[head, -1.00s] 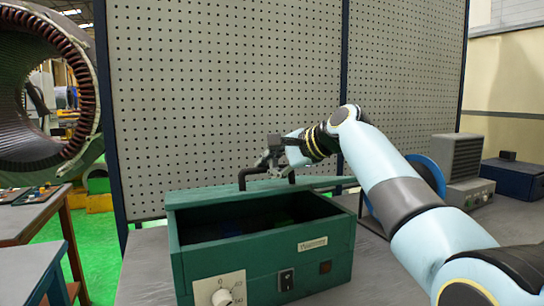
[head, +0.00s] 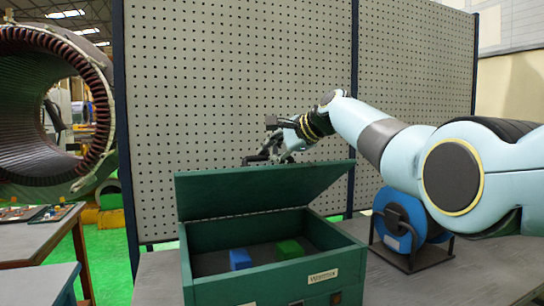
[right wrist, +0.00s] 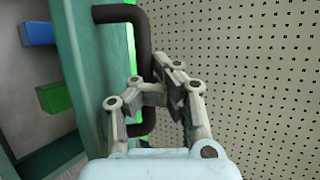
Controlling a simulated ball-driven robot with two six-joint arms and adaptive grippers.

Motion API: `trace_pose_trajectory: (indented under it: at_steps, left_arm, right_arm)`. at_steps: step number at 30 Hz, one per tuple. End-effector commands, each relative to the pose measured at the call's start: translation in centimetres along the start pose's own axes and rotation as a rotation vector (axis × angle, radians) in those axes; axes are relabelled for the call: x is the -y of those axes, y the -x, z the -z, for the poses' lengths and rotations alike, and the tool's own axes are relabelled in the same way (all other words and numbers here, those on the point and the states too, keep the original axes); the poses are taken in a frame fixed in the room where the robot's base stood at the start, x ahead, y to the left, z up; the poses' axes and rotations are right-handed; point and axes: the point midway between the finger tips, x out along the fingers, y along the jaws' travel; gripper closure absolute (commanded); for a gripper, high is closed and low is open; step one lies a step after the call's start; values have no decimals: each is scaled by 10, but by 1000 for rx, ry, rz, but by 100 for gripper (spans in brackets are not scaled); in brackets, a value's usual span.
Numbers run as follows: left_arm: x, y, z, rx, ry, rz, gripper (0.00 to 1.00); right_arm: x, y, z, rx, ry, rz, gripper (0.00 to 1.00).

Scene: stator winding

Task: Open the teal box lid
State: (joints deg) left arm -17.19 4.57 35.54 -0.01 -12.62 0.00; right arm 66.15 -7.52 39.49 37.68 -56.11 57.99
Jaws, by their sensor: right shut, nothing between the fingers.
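The teal box (head: 275,289) stands on the table with its front partly cut off by the head view's lower edge. Its lid (head: 262,190) is raised at the back, its inner face showing, and the inside is exposed. The lid's dark handle (right wrist: 143,35) shows in the right wrist view as a bent bar. My right gripper (head: 270,152) is behind the lid's top edge, beside the handle; its fingers (right wrist: 172,88) are shut and empty. Whether they touch the handle I cannot tell. My left gripper is not in view.
A blue block (head: 241,259) and a green block (head: 289,249) lie in the box. A blue spool (head: 398,225) stands right of it under my right arm. A perforated panel (head: 230,80) rises behind. A stator (head: 50,110) is at left.

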Motion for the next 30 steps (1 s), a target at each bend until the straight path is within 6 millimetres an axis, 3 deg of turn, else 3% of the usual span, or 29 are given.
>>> trace_pose_trajectory:
  at_steps: [1, 13, 19, 30]
  left_arm:
    - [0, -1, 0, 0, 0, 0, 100]
    - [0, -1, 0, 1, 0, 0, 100]
    - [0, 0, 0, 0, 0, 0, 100]
    - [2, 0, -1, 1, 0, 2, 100]
  right_arm:
    - [-9, -4, -1, 3, -4, -14, 100]
    - [-10, -5, -1, 4, -5, -16, 100]
    - [-8, -4, 0, 2, -4, -12, 75]
    - [-5, 0, 2, -1, -2, -6, 75]
